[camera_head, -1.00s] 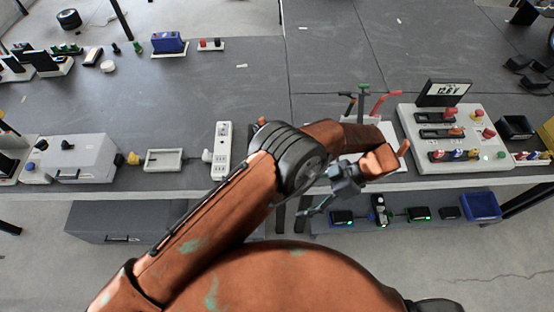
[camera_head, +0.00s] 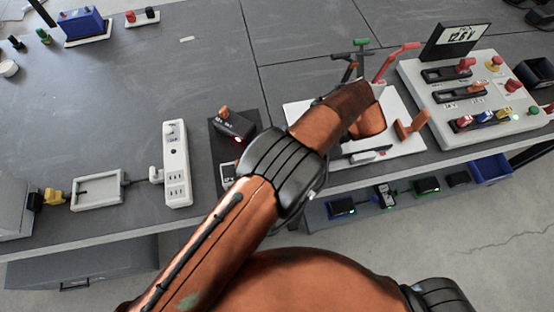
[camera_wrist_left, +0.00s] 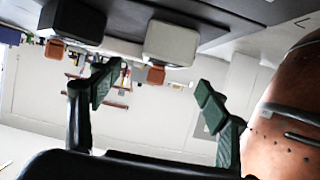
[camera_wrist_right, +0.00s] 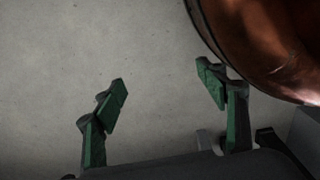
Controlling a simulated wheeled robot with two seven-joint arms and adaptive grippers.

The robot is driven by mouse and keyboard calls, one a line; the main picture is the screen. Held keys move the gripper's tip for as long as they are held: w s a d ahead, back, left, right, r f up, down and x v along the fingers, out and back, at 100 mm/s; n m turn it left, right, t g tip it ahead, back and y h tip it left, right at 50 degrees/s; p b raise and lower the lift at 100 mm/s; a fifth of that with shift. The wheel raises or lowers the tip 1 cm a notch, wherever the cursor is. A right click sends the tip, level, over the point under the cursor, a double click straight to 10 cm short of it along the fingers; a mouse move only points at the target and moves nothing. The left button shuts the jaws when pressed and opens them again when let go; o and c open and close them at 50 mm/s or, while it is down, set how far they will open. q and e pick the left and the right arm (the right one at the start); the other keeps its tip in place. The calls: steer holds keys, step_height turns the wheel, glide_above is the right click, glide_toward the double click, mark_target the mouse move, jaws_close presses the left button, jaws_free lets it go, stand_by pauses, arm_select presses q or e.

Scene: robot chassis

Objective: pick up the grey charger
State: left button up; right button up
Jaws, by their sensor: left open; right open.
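In the left wrist view a light grey box (camera_wrist_left: 170,42), which looks like the grey charger, sits near the top with an orange part at its edge. A black box (camera_wrist_left: 72,18) is to its left, also with an orange part. My left gripper (camera_wrist_left: 160,85) is open and empty, its fingers apart below the grey box in the picture. In the head view the black box (camera_head: 234,123) shows on a dark mat, and a pale device (camera_head: 228,175) is partly hidden by my left arm, which also hides the left gripper. My right gripper (camera_wrist_right: 163,78) is open and empty over bare floor.
A white power strip (camera_head: 176,160) stands left of the mat. A white board (camera_head: 300,118) with tool handles lies behind my arm. A panel with knobs and a display (camera_head: 485,90) is at right. Small devices and a blue bin (camera_head: 490,168) sit on a lower shelf.

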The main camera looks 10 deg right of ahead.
arm_select(q)
steer(key=shift+w+a+f, duration=0.1)
steer(key=shift+a+f, duration=0.1)
steer(key=shift+f, duration=0.35)
steer(key=shift+x, duration=1.2)
steer(key=x, duration=0.1)
steer(key=b+x, duration=0.1)
steer(key=x, duration=0.1)
steer(key=b+x, duration=0.1)
steer(key=shift+s+a, duration=0.3)
steer(key=shift+a, duration=0.25)
arm_select(e)
steer(key=w+a+r, duration=0.1)
steer(key=w+r, duration=0.2)
steer(key=r, duration=0.2)
steer(key=shift+a+r, duration=0.35)
steer(key=shift+a, duration=0.05)
arm_select(q)
steer(key=shift+c, duration=0.7)
steer(key=c, duration=1.4)
steer(key=shift+c, duration=0.8)
steer(key=shift+r, duration=0.1)
arm_select(e)
steer(key=shift+w, duration=0.1)
